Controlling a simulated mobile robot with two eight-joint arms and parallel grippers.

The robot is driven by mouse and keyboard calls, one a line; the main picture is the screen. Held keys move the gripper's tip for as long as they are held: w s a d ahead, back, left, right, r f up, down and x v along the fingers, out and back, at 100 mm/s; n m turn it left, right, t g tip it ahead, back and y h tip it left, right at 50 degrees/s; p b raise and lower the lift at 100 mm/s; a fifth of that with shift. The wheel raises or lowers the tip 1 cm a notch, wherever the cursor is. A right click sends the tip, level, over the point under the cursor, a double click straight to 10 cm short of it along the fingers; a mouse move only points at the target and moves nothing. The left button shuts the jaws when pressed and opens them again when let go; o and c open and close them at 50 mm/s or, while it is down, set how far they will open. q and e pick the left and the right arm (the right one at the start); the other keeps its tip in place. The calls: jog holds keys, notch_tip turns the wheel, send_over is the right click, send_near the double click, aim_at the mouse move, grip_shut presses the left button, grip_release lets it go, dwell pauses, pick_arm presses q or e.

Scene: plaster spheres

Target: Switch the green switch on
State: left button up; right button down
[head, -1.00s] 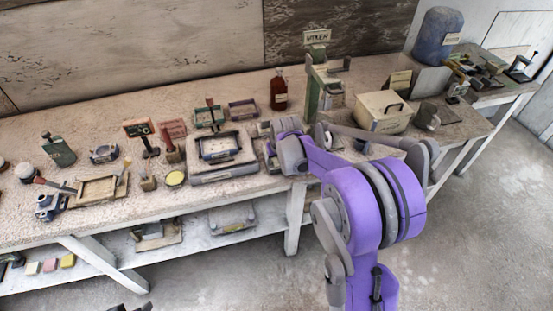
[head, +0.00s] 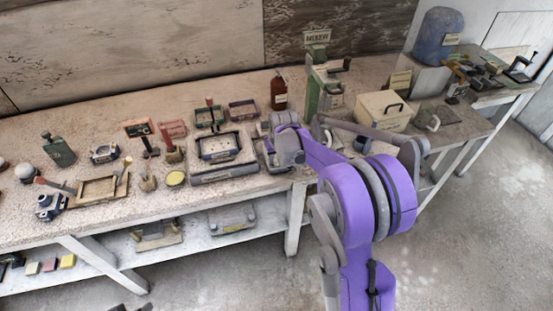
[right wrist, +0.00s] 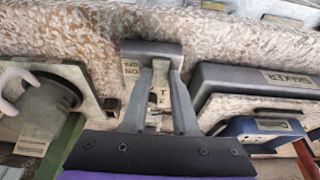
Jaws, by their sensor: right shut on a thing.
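A small grey unit with a pale ON label (right wrist: 130,69) sits on the table between my right gripper's fingers in the right wrist view. I take it to be the switch; no green shows on it, as the fingers cover much of it. My right gripper (right wrist: 160,68) is shut on a part of this unit. In the head view my right gripper (head: 272,154) is low over the table, right of the grey tray device, and my purple arm hides part of that spot. My left gripper is not in view.
The grey tray device (head: 222,173) stands close on the left. A green stand (head: 313,97) rises close behind on the right. A cream box (head: 383,111) and a brown bottle (head: 279,93) stand further back. Several small tools crowd the left of the table.

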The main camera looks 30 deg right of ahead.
aim_at(276, 160)
jog(key=g, duration=0.1)
jog(key=w+g, duration=0.1)
jog(key=g, duration=0.1)
jog(key=shift+d+y, duration=0.1)
jog(key=shift+y, duration=0.3)
jog(key=c, duration=0.7)
grip_release()
jog(key=shift+r, duration=0.1)
notch_tip(276, 160, up, 11)
jog(key=shift+f, duration=0.1)
